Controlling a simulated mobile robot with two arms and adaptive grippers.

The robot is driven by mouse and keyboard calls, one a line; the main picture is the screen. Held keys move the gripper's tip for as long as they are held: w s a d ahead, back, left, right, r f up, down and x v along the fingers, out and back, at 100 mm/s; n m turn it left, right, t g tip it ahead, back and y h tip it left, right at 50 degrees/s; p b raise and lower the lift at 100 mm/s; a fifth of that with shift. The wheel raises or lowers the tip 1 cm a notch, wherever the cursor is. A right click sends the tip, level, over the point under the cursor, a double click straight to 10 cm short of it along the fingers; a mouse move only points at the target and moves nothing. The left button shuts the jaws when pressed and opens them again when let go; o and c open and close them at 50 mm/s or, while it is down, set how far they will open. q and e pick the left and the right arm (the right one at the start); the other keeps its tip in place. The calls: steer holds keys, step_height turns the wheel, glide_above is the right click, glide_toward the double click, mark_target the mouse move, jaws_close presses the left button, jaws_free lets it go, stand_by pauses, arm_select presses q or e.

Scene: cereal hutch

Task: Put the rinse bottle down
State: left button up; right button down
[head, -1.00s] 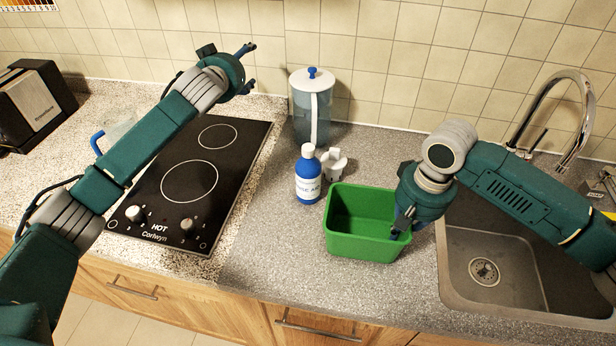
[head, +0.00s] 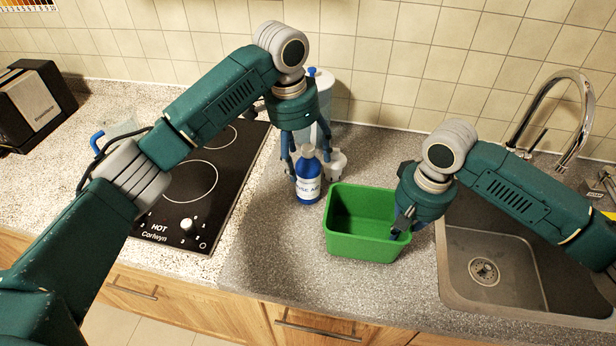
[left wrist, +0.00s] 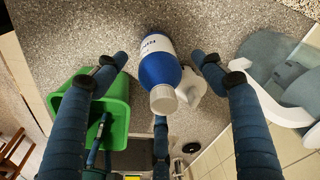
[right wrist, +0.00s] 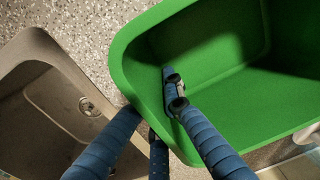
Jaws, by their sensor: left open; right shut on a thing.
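The blue rinse bottle (head: 308,183) with a white label and white cap stands upright on the grey counter, left of the green tub. It also shows between the fingers in the left wrist view (left wrist: 158,68). My left gripper (head: 306,168) is open around the bottle's upper part, with a finger to either side; contact cannot be told. My right gripper (head: 402,226) is shut on the right wall of the green tub (head: 362,247), which sits on the counter. In the right wrist view the tub wall (right wrist: 140,75) lies between the fingers.
A white fitting (head: 337,165) stands right behind the bottle, and a clear pitcher (head: 324,85) with a blue knob stands at the wall. The black hob (head: 185,200) is at left. The sink (head: 460,290) is at right. Counter in front of the bottle is clear.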

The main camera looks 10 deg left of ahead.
mark_target(308, 178)
arm_select(q)
steer(key=f, duration=0.5)
steer(key=d+f, duration=0.1)
steer(key=f, duration=0.2)
steer(key=shift+w, duration=0.3)
steer(key=shift+r, duration=0.15)
steer(key=c, duration=1.7)
